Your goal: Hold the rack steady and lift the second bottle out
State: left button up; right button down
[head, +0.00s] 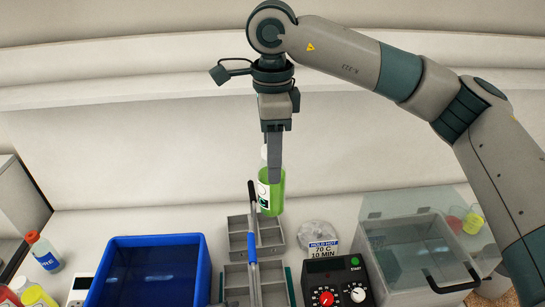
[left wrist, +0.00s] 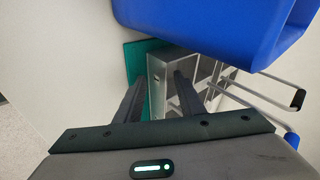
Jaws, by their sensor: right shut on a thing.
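A green juice bottle (head: 271,194) with a white cap and a label hangs upright in my right gripper (head: 275,165), at the back of the rack. The fingers are shut on its upper part. Its base overlaps the rack's back right corner in the head view; I cannot tell exactly how high it is. The grey rack (head: 238,223) has several compartments and a long handle with a blue grip (head: 252,247). In the left wrist view, my left gripper (left wrist: 160,76) has its fingers apart, with the rack's end wall (left wrist: 172,62) just beyond them. Contact is unclear. It does not show in the head view.
A blue bin (head: 202,270) stands left of the rack. Bottles with red caps (head: 42,250) are at far left. A teal mat (left wrist: 133,60) lies under the rack.

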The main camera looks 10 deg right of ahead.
pick_arm(q)
jog(key=shift+r, duration=0.15)
jog(key=shift+s+r, duration=0.1)
jog(key=shift+r, duration=0.05)
jog(key=v, duration=0.7)
jog(key=shift+a, duration=0.1)
dwell(0.5)
